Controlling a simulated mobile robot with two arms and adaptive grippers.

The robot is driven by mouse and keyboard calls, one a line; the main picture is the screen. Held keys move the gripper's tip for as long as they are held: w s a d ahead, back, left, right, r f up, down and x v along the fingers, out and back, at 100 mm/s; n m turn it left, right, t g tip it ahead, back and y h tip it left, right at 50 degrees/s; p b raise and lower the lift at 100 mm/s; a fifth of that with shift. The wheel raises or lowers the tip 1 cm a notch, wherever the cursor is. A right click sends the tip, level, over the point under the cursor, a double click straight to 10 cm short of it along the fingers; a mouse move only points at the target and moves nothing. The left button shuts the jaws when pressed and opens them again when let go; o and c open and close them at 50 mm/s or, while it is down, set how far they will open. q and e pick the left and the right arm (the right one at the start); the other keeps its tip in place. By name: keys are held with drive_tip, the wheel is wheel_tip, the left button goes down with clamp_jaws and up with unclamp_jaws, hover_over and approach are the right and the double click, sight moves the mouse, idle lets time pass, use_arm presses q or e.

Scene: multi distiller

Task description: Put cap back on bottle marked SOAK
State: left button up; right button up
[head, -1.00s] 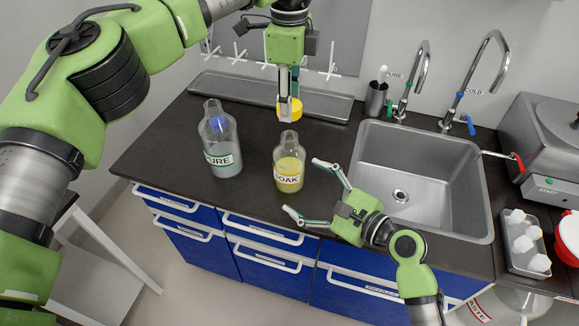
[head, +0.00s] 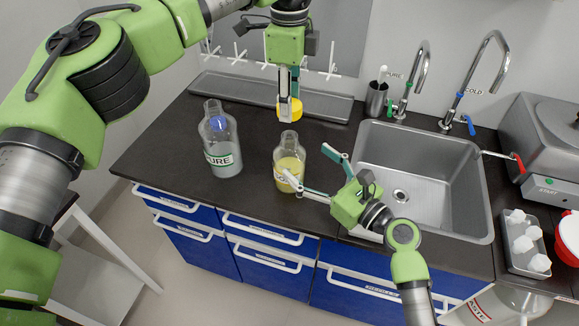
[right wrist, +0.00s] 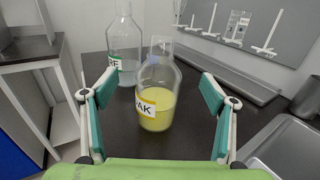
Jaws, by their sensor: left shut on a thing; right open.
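The SOAK bottle (head: 289,158) is clear glass with yellow liquid and stands upright and uncapped on the dark counter. It also shows in the right wrist view (right wrist: 158,95), centred between the fingers. My left gripper (head: 289,100) is shut on a yellow cap (head: 296,109) and holds it above and behind the bottle in the head view, apart from the neck. My right gripper (head: 306,163) is open, its fingers reaching to the bottle's front and right sides. In the right wrist view a gap shows on each side of the bottle.
The PURE bottle (head: 222,155) with clear liquid and a blue patch stands left of the SOAK bottle. A grey tray (head: 225,88) lies along the wall. The sink (head: 440,165) is to the right. Bare counter lies between the bottles and front edge.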

sight(289, 135)
drive_tip(key=f, duration=0.6)
drive_tip(key=shift+w+a, duration=0.3)
use_arm(q)
drive_tip(key=shift+w, duration=0.1)
use_arm(e)
drive_tip(key=x, duration=0.6)
drive_tip(key=shift+w+a, duration=0.1)
drive_tip(key=shift+w, duration=0.05)
drive_tip(key=shift+w+a, duration=0.1)
drive_tip(key=shift+a, duration=0.05)
drive_tip(key=c, duration=1.7)
use_arm(q)
drive_tip(key=shift+f, duration=2.45)
drive_tip(key=shift+f, duration=0.9)
drive_tip(key=shift+f, duration=0.55)
